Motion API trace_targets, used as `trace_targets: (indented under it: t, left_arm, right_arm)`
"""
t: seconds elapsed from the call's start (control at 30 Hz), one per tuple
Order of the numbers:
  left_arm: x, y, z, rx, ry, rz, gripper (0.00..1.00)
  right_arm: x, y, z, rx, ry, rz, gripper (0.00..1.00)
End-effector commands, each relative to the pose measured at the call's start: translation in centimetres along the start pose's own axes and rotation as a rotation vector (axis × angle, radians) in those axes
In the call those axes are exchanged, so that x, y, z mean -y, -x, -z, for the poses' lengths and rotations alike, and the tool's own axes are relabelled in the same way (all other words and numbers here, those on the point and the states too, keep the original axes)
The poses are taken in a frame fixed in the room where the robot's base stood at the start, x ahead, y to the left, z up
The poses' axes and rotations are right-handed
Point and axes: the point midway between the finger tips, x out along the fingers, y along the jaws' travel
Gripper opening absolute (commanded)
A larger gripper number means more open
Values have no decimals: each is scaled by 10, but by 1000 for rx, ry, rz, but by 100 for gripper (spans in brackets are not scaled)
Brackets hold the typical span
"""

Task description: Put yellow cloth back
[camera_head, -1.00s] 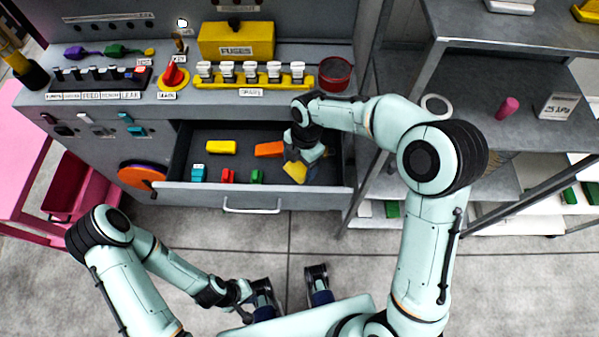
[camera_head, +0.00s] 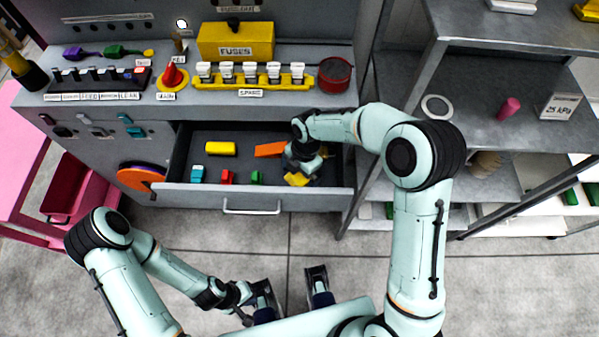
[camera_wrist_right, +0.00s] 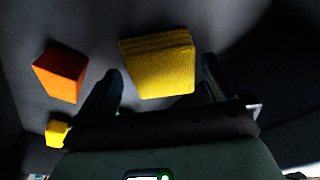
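The yellow cloth (camera_head: 296,179), a folded block-like piece, lies in the open grey drawer (camera_head: 222,205) near its right front, partly hidden by my right gripper. In the right wrist view the cloth (camera_wrist_right: 158,65) sits between and just beyond the two spread fingertips, with gaps on both sides. My right gripper (camera_head: 303,170) reaches down into the drawer, open; it also shows in the right wrist view (camera_wrist_right: 160,85). My left gripper (camera_head: 290,292) is open and empty, low in front of my body, away from the drawer.
An orange block (camera_head: 270,149) lies beside the right gripper in the drawer. A yellow block (camera_head: 220,148) and small blue, red and green blocks lie further left. A metal shelf rack (camera_head: 490,95) stands close on the right. The floor before the drawer is clear.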

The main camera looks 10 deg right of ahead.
Motion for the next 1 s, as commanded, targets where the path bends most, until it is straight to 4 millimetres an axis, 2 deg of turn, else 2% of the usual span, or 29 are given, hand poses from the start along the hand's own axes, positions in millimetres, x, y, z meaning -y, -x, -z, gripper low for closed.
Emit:
trace_targets:
  t: [0.17, 0.6, 0.8, 1.0]
  left_arm:
    - [0, 1, 0, 1, 0, 0, 0]
    - [-3, 10, -1, 2, 0, 0, 0]
    - [-4, 12, -1, 1, 0, 0, 0]
    - [-4, 12, -1, 1, 0, 0, 0]
  right_arm:
    - [-1, 12, 0, 1, -1, -5, 100]
    - [-1, 99, 0, 1, 0, -5, 100]
    - [0, 118, 0, 0, 0, -2, 100]
    - [0, 121, 0, 0, 0, -1, 100]
